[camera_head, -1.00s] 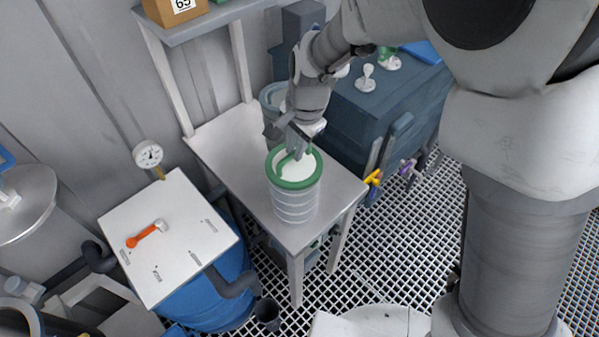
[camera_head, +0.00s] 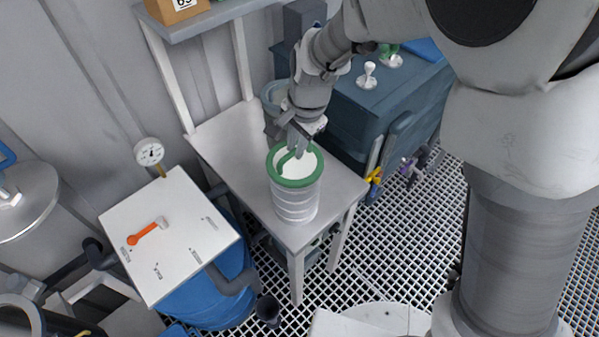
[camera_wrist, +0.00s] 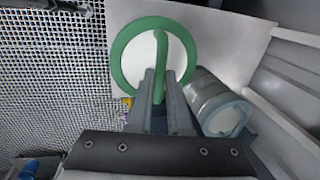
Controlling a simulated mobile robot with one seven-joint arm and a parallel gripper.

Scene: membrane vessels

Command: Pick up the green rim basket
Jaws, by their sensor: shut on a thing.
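The green rim basket (camera_head: 296,195) is a pale ribbed cylinder with a green rim and a green bar handle across its white inside. It stands upright, low over or on the grey metal table; I cannot tell whether its base touches. In the wrist view its green rim (camera_wrist: 121,57) is a full ring seen from above. My gripper (camera_head: 299,142) is at the top of the basket, pointing down. In the wrist view my gripper (camera_wrist: 160,80) has its two fingers shut on the green bar handle.
A grey vessel (camera_wrist: 215,103) stands close behind the basket on the metal table (camera_head: 225,140). A dark blue-grey cabinet (camera_head: 365,105) borders the table at right. A white-topped surface with an orange-handled tool (camera_head: 147,231) lies at left. Grating floor is open at the right.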

